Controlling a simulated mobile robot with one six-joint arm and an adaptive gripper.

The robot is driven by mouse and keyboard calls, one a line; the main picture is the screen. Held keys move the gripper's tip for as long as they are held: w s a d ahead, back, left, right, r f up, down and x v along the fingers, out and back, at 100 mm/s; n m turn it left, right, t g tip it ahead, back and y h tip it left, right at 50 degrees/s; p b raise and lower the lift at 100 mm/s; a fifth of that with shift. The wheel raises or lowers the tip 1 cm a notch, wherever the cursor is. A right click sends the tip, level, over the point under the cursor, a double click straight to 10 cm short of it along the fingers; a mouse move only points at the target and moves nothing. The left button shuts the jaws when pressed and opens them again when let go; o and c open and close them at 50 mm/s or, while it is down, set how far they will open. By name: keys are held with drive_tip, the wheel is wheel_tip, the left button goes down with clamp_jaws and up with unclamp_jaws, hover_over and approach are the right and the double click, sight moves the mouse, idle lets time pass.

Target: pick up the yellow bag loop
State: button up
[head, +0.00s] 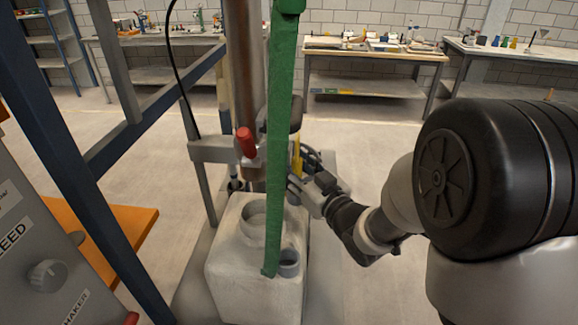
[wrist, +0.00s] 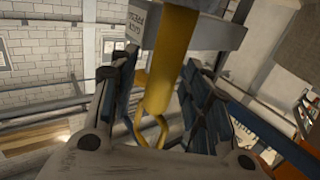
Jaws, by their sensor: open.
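The yellow bag loop (wrist: 170,70) hangs as a strap in the middle of the wrist view, below a grey labelled part. Its lower end splits into a small open loop. In the head view only a narrow yellow strip (head: 297,158) shows, partly hidden behind the green strap. My gripper (wrist: 158,88) is open, with one dark finger left of the yellow strap and one right of it. The strap hangs between the fingers and they look apart from it. In the head view my gripper (head: 304,174) is beside the metal column.
A green strap (head: 280,130) hangs in front of the column (head: 243,70). A white block-like container (head: 240,280) with round openings stands below. A blue frame (head: 60,150) and a control panel (head: 45,260) are at left. Benches (head: 375,55) stand behind open floor.

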drive_tip(key=shift+s+d+r, duration=0.1)
drive_tip(key=shift+s+d, duration=0.1)
drive_tip(key=shift+s, duration=0.1)
drive_tip(key=shift+c, duration=0.3)
clamp_jaws()
drive_tip(key=shift+r, duration=0.1)
